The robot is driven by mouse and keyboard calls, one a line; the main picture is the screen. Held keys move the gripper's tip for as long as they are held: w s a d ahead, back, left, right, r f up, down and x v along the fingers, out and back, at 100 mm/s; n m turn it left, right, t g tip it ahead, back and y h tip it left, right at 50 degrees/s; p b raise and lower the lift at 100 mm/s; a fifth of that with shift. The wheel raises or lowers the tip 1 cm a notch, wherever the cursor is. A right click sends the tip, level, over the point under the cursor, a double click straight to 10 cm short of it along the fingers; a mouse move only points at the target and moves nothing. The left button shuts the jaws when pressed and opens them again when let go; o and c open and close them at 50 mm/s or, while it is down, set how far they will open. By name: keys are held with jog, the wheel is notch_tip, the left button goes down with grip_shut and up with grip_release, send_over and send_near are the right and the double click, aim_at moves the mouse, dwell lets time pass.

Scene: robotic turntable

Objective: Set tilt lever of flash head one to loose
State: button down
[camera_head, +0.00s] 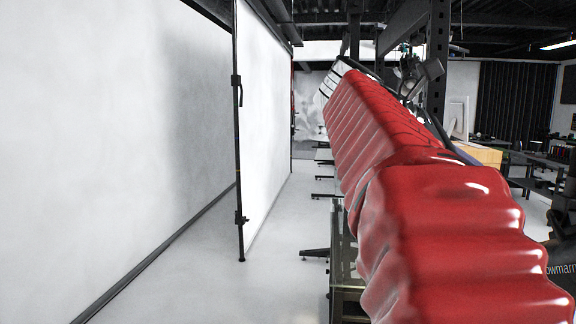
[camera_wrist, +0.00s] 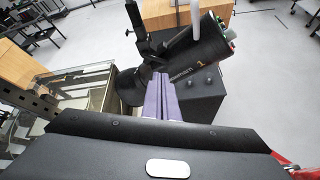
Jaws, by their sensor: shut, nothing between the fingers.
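A round black dish-like part (camera_wrist: 130,90) sits left of my fingers. I cannot pick out the tilt lever for sure; my fingers cover part of the area by the bracket. My gripper (camera_wrist: 158,76) is shut and empty, its two purple fingers together, the tips overlapping the bracket and the flash head's left end in the picture. I cannot tell whether they touch.
A black box (camera_wrist: 190,103) with knobs lies below the flash head. A glass-topped table (camera_wrist: 75,80) and wooden boxes (camera_wrist: 14,64) stand at left. In the head view, white panels (camera_head: 265,120) fill the left, and a dark post (camera_head: 437,60) stands behind my red arm.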

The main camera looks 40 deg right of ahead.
jog(key=c, duration=2.5)
grip_release()
jog(key=shift+o, duration=0.7)
jog(key=shift+w+a, duration=0.1)
jog(key=shift+w, duration=0.05)
jog(key=shift+o, duration=1.4)
jog(key=w+a+f+t, duration=0.5)
jog(key=w+a+f, duration=0.1)
jog(key=w+f, duration=0.3)
jog(key=shift+a+f+t, duration=0.15)
jog(key=shift+f+t, duration=0.15)
jog(key=shift+f, duration=0.5)
jog(key=w+a+f+m+t+y, duration=0.2)
jog(key=w+a+f+t+y, duration=0.1)
jog(key=a+f, duration=1)
jog(key=w+a+f+m+t+y, duration=0.3)
jog(key=a+f+y, duration=0.3)
jog(key=a+f, duration=0.7)
jog(key=a+t, duration=0.1)
jog(key=a, duration=0.4)
jog(key=shift+a+m+t, duration=0.3)
jog(key=shift+a+t, duration=0.1)
jog(key=shift+w+d+f, duration=0.1)
